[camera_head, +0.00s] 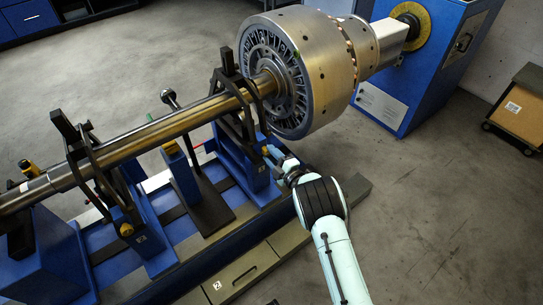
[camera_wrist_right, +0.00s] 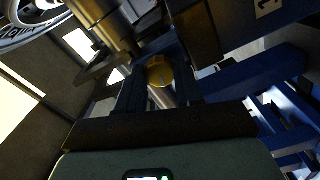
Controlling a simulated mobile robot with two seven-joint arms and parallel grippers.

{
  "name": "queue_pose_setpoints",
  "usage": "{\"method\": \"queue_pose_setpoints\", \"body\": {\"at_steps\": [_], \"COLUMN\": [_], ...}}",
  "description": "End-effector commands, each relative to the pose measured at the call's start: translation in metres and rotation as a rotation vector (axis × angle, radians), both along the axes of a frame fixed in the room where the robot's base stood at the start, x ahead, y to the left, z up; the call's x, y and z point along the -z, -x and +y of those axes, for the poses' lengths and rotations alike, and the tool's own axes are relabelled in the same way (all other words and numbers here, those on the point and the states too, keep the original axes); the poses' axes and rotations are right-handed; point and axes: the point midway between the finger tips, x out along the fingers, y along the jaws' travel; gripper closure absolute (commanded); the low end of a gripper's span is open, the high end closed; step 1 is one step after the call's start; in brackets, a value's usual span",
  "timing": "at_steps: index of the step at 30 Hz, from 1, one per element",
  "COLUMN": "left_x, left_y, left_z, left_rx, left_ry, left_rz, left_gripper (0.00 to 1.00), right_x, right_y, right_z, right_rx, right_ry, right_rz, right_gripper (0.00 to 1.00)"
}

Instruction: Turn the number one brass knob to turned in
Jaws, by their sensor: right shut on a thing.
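The brass knob (camera_head: 265,150) sits on the blue pedestal (camera_head: 245,172) nearest the rotor. My right gripper (camera_head: 272,154) reaches it from the front right, and its fingers partly hide it. In the right wrist view the round brass knob (camera_wrist_right: 160,76) lies between the two dark fingers (camera_wrist_right: 160,92), which are shut on it. A plate marked 1 (camera_wrist_right: 263,6) shows on the blue part beside it. The knob's exact turn angle cannot be told. My left gripper is not in view.
The large metal rotor (camera_head: 325,75) and its shaft (camera_head: 150,135) lie above the pedestals. A second blue pedestal (camera_head: 150,250) stands further left with another brass knob (camera_head: 126,230). Open floor (camera_head: 440,210) lies at right.

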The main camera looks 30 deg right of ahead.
Motion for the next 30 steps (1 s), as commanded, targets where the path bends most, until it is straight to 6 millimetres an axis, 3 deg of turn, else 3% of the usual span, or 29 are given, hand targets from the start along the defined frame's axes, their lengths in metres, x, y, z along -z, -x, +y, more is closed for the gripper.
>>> {"method": "queue_pose_setpoints", "body": {"at_steps": [12,30], "left_x": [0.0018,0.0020], "left_y": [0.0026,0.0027], "left_z": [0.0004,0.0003], "left_rx": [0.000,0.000], "left_ry": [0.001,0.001], "left_rz": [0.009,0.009], "left_gripper": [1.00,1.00], "right_x": [-0.0001,-0.0002], "right_y": [0.0002,0.0002], "right_z": [-0.0004,-0.0007], "right_rx": [0.001,0.001], "right_ry": [0.208,0.243], "right_rz": [-0.015,-0.018], "right_gripper": [0.95,0.95]}}
